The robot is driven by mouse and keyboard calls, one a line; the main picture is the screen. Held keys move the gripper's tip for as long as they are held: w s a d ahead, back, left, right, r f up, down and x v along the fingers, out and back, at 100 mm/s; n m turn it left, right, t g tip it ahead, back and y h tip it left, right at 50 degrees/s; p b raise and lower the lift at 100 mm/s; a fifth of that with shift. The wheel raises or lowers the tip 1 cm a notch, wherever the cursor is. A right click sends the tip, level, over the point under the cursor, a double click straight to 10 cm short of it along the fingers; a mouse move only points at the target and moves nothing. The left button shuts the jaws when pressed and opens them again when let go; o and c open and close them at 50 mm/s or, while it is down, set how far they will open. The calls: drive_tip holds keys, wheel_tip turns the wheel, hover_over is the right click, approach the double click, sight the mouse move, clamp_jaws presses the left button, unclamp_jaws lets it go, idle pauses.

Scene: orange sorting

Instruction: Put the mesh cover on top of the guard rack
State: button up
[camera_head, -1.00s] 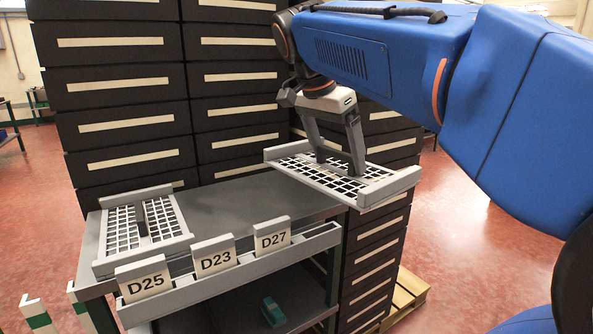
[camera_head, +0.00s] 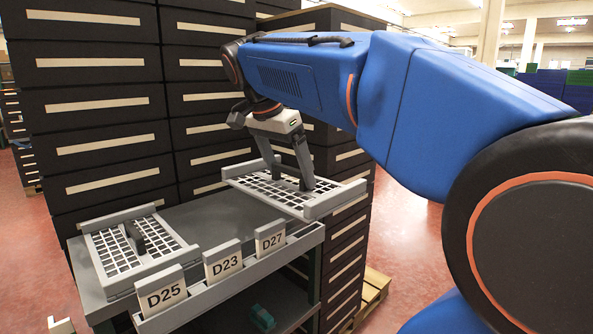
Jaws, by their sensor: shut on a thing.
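My gripper (camera_head: 291,186) is shut on a grey mesh cover (camera_head: 335,202), a flat white-gridded panel with raised end bars. It holds the cover roughly level at the right rear of a grey shelf unit (camera_head: 205,214); the cover's right end sticks out past the unit. I cannot tell how large the gap beneath it is. A second, similar mesh panel (camera_head: 108,246) with a dark handle lies on the unit's left end. No separate guard rack is clearly identifiable; the shelf unit may be it.
Tags D25 (camera_head: 165,294), D23 (camera_head: 223,265) and D27 (camera_head: 270,240) stand along the unit's front trough. Tall stacks of black drawers (camera_head: 95,98) rise close behind. A green object (camera_head: 262,318) sits on the lower shelf. The unit's top is bare between the two panels.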

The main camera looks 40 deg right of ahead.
drive_tip(key=shift+w+f, duration=1.6)
drive_tip(key=shift+w, duration=8.35)
drive_tip(key=shift+a+f, duration=0.2)
drive_tip(key=shift+f, duration=1.9)
drive_tip(key=shift+a+f, duration=0.15)
drive_tip(key=shift+f, duration=1.95)
drive_tip(key=o, duration=1.1)
drive_tip(key=v, duration=1.7)
drive_tip(key=shift+a+r, duration=0.1)
drive_tip(key=shift+a, duration=0.05)
